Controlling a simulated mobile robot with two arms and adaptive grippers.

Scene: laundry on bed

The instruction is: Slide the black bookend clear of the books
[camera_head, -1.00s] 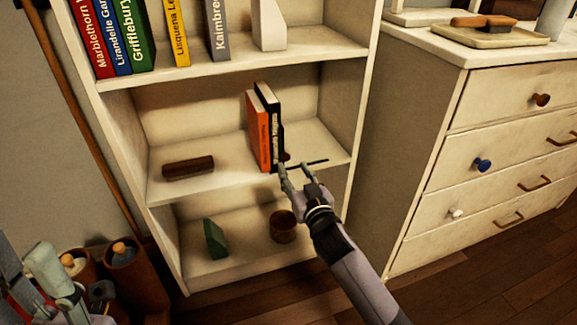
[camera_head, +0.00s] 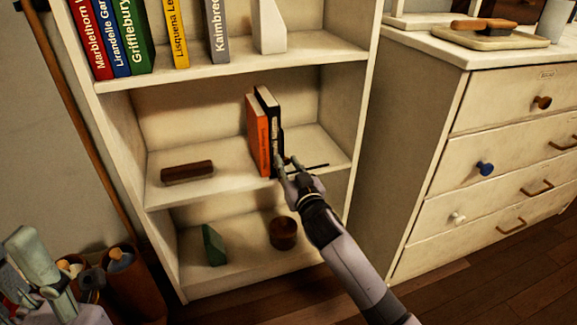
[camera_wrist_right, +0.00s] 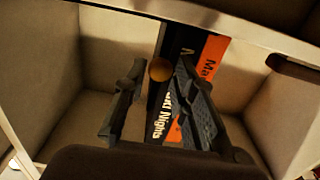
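The black bookend (camera_head: 313,167) is on the middle shelf, right of the books; its thin dark base shows past my gripper. Its round brown knob (camera_wrist_right: 160,70) shows in the right wrist view. A black book (camera_head: 269,115) and an orange book (camera_head: 257,135) stand upright together to its left. My right gripper (camera_head: 285,165) is at the bookend, hiding part of it. In the wrist view its fingers (camera_wrist_right: 160,72) are apart, one either side of the knob, with small gaps. My left gripper (camera_head: 40,270) is low at the left edge, partly cut off; its fingers are unclear.
A dark brown block (camera_head: 187,172) lies on the shelf's left. The shelf right of the bookend is clear up to the side wall (camera_head: 345,105). A green wedge (camera_head: 213,245) and brown cup (camera_head: 283,233) are below. A white dresser (camera_head: 420,150) stands right.

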